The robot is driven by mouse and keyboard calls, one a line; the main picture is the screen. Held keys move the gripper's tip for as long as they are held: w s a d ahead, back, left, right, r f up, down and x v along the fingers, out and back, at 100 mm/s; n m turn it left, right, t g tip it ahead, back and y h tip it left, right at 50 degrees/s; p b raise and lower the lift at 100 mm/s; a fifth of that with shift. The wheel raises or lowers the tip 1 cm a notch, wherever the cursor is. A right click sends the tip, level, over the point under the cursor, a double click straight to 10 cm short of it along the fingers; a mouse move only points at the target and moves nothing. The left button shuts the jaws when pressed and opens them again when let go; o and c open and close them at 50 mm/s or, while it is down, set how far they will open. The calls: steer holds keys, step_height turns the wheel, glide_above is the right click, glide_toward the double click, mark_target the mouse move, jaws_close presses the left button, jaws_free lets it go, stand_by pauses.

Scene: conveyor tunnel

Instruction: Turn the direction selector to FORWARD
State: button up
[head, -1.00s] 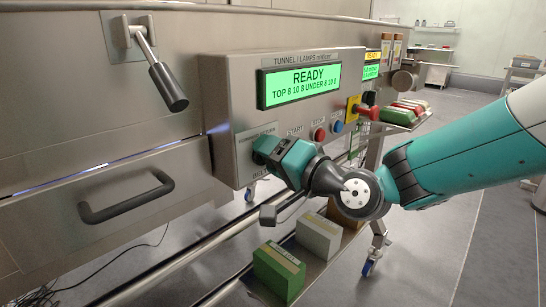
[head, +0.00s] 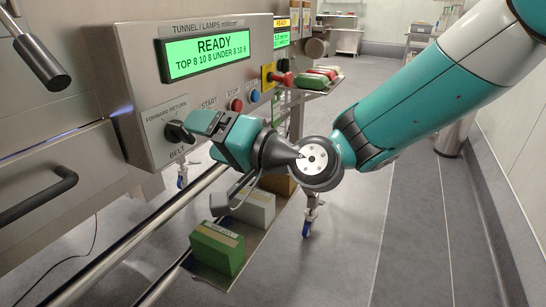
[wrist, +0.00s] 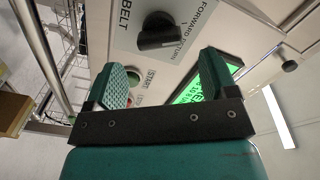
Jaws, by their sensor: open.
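The direction selector (head: 176,132) is a black rotary knob on a pale plate marked FORWARD RETURN above and BELT below. It also shows in the wrist view (wrist: 160,32), where its grip bar lies nearly level across the picture. I cannot tell for sure which word it points at. My gripper (head: 200,128) is just right of the knob in the head view, in front of the panel. In the wrist view my gripper (wrist: 170,78) has its two teal fingers wide apart with nothing between them, and the knob lies beyond the fingertips, apart from them.
The panel has a green READY display (head: 207,55), a red STOP button (head: 237,105) and a blue button (head: 254,96). A green START button (wrist: 121,66) is near a finger in the wrist view. Boxes (head: 217,248) rest on a low shelf. Open floor lies right.

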steer(key=b+v, duration=0.3)
steer(key=v, duration=0.9)
